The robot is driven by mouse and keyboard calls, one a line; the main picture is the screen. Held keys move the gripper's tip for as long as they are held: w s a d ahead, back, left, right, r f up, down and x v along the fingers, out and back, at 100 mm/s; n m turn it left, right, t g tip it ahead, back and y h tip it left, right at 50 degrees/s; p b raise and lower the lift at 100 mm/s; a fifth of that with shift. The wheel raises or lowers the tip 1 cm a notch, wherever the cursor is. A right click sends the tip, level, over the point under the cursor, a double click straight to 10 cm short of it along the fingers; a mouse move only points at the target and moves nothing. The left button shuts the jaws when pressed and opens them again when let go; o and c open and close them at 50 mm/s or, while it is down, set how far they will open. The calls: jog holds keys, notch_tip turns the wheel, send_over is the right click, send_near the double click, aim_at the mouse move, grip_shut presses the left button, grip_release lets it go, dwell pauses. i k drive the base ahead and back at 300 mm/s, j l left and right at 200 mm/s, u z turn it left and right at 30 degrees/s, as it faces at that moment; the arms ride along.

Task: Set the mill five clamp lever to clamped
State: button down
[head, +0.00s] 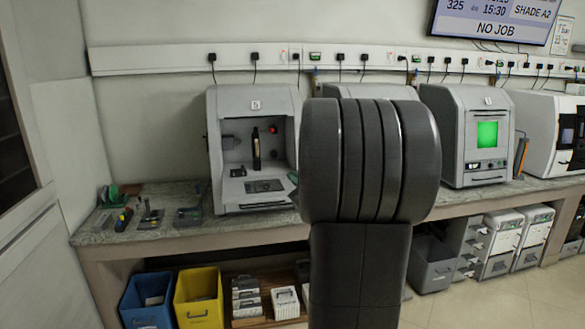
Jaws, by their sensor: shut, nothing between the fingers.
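The mill marked 5 (225,108) stands on the counter left of centre, with its front open. Inside it are an upright dark spindle-like part (256,152), a small red spot (272,129) at the upper right and a dark flat piece on its floor. I cannot make out which part is the clamp lever or how it is set. My own dark arm fills the middle of the view, just right of this mill and over part of its right edge. My gripper does not show.
The counter (190,222) holds small tools and trays at the left. More mills stand to the right, one with a green screen (487,134). A blue bin (147,297) and a yellow bin (199,296) sit below. Open floor shows at the lower right.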

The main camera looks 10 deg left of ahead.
aim_at(255, 130)
jog(key=i+l, duration=0.15)
jog(key=i, duration=0.3)
jog(key=i+l+z, duration=0.1)
jog(key=i, duration=0.4)
jog(key=i+j, duration=0.2)
jog(key=j, duration=0.15)
jog(key=i+j+z, duration=0.1)
jog(key=i+j, duration=0.3)
jog(key=j, duration=0.25)
jog(key=i+j+z, duration=0.1)
jog(key=j, duration=1)
jog(key=i, duration=0.1)
